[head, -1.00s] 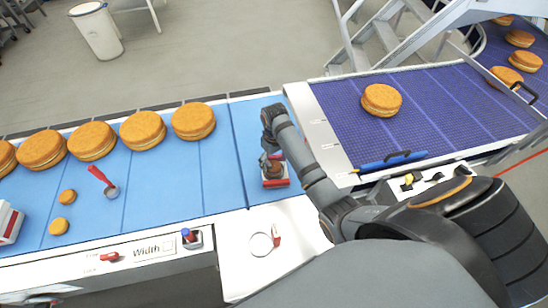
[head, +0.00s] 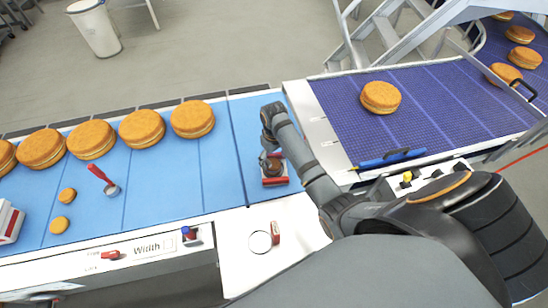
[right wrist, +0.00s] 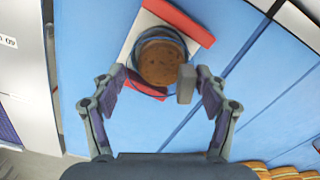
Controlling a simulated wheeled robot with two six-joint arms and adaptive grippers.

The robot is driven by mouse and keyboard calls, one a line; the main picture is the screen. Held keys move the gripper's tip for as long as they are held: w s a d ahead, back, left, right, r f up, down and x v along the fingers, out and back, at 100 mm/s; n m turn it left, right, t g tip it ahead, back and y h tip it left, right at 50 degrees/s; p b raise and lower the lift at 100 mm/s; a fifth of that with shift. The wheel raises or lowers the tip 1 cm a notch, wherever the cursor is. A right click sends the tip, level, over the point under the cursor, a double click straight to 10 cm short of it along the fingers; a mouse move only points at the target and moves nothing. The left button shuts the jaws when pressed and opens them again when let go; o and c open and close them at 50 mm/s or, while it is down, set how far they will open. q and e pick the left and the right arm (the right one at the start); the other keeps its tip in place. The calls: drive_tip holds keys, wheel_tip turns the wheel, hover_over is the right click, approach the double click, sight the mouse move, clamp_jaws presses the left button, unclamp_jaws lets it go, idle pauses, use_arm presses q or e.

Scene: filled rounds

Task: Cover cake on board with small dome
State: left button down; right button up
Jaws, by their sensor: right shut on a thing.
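The brown round cake (right wrist: 160,62) sits on a white board (right wrist: 131,42) with red edges, on the blue belt. The board also shows in the head view (head: 275,181), partly hidden by my arm. My right gripper (right wrist: 162,84) is over the near side of the cake, its fingers apart and shut on the small dome. The clear dome is hard to make out; a bluish rim (right wrist: 186,48) shows around the cake, and a grey block stands by the right finger. I cannot tell whether the dome touches the board. A grey part at the lower left may be my left gripper (head: 42,288).
A clear ring-shaped item (head: 260,242) lies on the white panel beside a red piece (head: 275,233). Large cakes (head: 193,119) line the belt's far side. The belt just left of my gripper is clear.

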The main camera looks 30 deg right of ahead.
drive_tip(key=shift+f+p, duration=0.2)
drive_tip(key=shift+p, duration=0.1)
idle(0.6)
drive_tip(key=o, duration=1.1)
drive_tip(key=shift+r, duration=0.1)
wheel_tip(320, 180, up, 2)
drive_tip(key=shift+r, duration=2.4)
